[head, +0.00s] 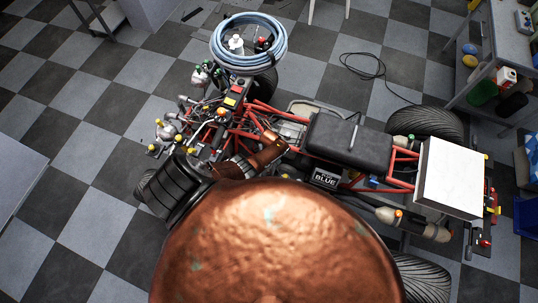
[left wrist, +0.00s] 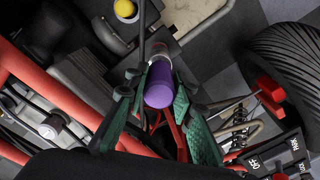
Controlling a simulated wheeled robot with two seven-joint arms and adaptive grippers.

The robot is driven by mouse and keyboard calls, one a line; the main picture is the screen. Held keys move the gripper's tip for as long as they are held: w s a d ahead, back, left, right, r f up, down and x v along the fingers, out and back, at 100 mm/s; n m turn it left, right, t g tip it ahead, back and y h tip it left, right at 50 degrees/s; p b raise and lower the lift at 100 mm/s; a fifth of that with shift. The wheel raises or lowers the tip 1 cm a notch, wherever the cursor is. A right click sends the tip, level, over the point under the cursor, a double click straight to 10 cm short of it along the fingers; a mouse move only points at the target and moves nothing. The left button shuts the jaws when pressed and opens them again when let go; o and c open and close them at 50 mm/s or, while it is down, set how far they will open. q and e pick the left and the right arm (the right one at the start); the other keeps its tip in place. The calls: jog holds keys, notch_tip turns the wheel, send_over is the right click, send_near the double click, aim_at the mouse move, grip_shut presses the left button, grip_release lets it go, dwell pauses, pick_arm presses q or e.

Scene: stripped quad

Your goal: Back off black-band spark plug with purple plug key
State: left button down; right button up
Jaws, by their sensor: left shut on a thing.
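In the left wrist view the purple plug key (left wrist: 158,88) is a short cylinder with a paler, greyish upper end. It sits between the two dark green fingers of my left gripper (left wrist: 160,95), which is shut on it. Dark parts and red tubes of the stripped quad lie behind it. In the head view the quad (head: 258,118) stands across the middle, with a red frame and a black seat. A brown copper arm section, which seems mine, reaches over its frame; the gripper and key cannot be made out there. I cannot pick out the black-band spark plug. My right gripper is not in view.
A pale blue hose coil (head: 248,62) lies at the far side of the quad. A white box (head: 452,178) sits on its right end. A workbench (head: 508,45) stands at the upper right. A black cable (head: 365,72) lies on the checkered floor, which is open at left.

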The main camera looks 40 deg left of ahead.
pick_arm(q)
jog(key=m, duration=0.5)
dwell(0.9)
jog(key=shift+f, duration=0.1)
jog(key=shift+f+b, duration=0.7)
jog(key=shift+b, duration=0.05)
jog(key=shift+r+n, duration=0.1)
jog(key=shift+n, duration=1)
jog(key=shift+n, duration=0.6)
jog(key=shift+w, duration=0.2)
